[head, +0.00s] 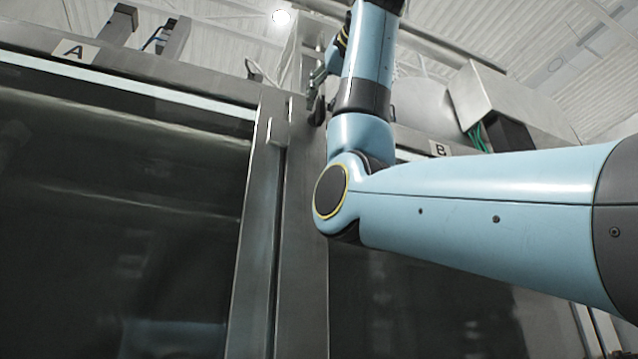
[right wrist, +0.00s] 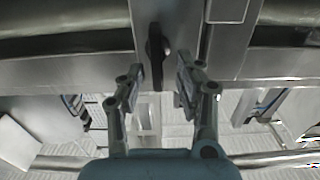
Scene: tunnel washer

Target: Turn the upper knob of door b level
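The upper knob of door B (right wrist: 155,52) is a dark, elongated handle on the steel post, long side up and down in the right wrist view. In the head view the dark knob (head: 318,110) shows at the top of the post, left of my arm. My right gripper (right wrist: 160,80) is open, one finger on each side of the knob with gaps visible. In the head view my right gripper (head: 317,84) is small and partly hidden by my forearm. Door B (head: 420,300) is dark glass, partly behind my arm. My left gripper is not in view.
Label B (head: 438,149) is on the frame right of my forearm. Door A (head: 110,220) fills the left, under label A (head: 75,51). A steel post (head: 302,220) stands between the doors. A metal box (head: 490,95) with green cables sits above door B.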

